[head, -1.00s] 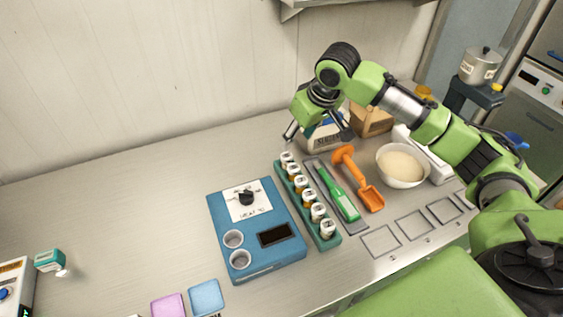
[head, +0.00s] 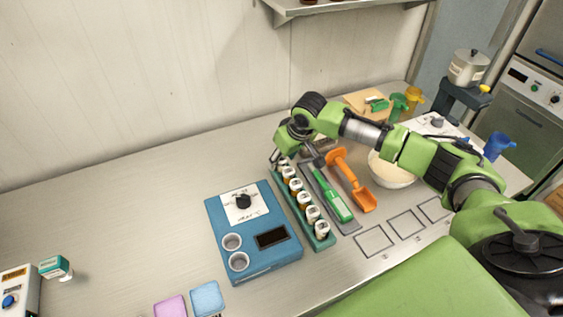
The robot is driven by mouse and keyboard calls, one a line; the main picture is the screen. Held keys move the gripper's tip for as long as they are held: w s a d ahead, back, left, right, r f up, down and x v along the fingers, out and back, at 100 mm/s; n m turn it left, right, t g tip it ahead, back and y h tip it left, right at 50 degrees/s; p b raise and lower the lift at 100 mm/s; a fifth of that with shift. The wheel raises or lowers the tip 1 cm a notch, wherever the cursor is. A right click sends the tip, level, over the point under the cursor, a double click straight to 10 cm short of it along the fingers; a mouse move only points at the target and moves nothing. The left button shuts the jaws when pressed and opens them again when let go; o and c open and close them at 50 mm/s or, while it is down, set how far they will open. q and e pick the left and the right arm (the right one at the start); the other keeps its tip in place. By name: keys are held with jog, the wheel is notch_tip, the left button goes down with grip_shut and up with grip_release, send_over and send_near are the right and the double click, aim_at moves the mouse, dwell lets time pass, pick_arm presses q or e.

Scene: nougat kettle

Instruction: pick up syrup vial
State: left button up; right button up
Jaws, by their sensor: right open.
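Several syrup vials with white caps and amber contents stand upright in a row in a teal rack (head: 320,244); one is the nearest vial (head: 322,230). My right gripper (head: 292,164) is open at the far end of the rack, low over the farthest vial (head: 282,166), which it partly hides. I cannot tell whether the fingers touch that vial. My left gripper is not in view.
A blue device (head: 262,262) with a dial and two cups stands left of the rack. A green-handled tool (head: 332,196), an orange scoop (head: 350,180) and a white bowl (head: 392,172) lie to the right. The table's left side is mostly clear.

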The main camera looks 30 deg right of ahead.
jog(key=shift+x, duration=0.9)
jog(key=shift+r, duration=0.1)
jog(key=shift+c, duration=0.4)
jog(key=c, duration=1.1)
jog(key=shift+r, duration=0.15)
